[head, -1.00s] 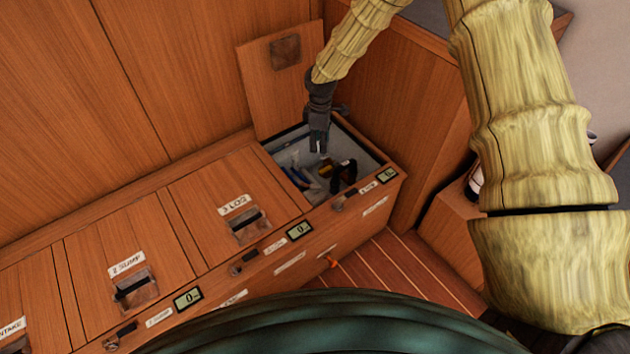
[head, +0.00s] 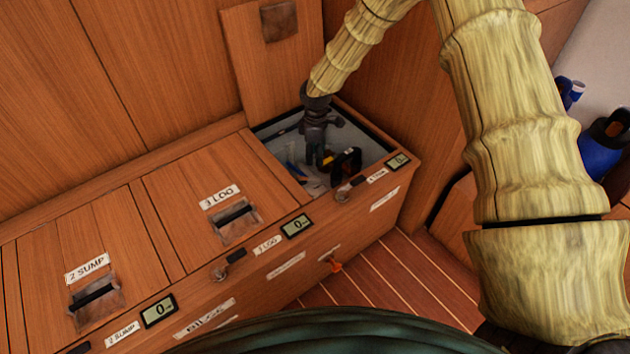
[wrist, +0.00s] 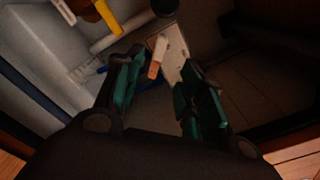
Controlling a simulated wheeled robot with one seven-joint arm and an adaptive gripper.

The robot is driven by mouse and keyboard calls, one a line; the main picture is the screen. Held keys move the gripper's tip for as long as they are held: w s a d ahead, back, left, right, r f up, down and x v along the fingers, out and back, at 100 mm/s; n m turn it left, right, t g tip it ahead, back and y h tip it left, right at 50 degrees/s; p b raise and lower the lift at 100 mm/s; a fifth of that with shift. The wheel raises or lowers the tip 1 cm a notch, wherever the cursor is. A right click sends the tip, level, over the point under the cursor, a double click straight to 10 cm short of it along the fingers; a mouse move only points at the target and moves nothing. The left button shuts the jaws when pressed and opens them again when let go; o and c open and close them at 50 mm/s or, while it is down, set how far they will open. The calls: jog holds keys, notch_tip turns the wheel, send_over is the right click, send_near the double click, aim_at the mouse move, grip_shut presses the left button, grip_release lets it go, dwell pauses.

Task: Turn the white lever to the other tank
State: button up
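My gripper (head: 318,158) reaches down into the open compartment (head: 372,140) at the right end of the wooden bench. In the wrist view my gripper (wrist: 163,97) is open, its two green-padded fingers apart with nothing between the tips. Just beyond the fingers is a pale plate (wrist: 175,50) with a small whitish-orange lever-like piece (wrist: 157,57) on it. I cannot tell for sure that this is the white lever. It appears apart from the fingers. A blue part (wrist: 151,84) lies behind the left finger, partly hidden.
A yellow-handled part (wrist: 108,18) and a white pipe (wrist: 104,45) are near the fingers. The compartment's raised lid (head: 262,70) leans at the back. Closed lids, the loo lid (head: 190,180) and sump lid (head: 105,245), lie left. A blue container (head: 598,155) stands far right.

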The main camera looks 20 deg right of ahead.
aim_at(316, 179)
notch_tip(316, 179, down, 11)
jog(key=b, duration=0.4)
jog(key=shift+r, duration=0.1)
jog(key=shift+c, duration=0.4)
grip_shut()
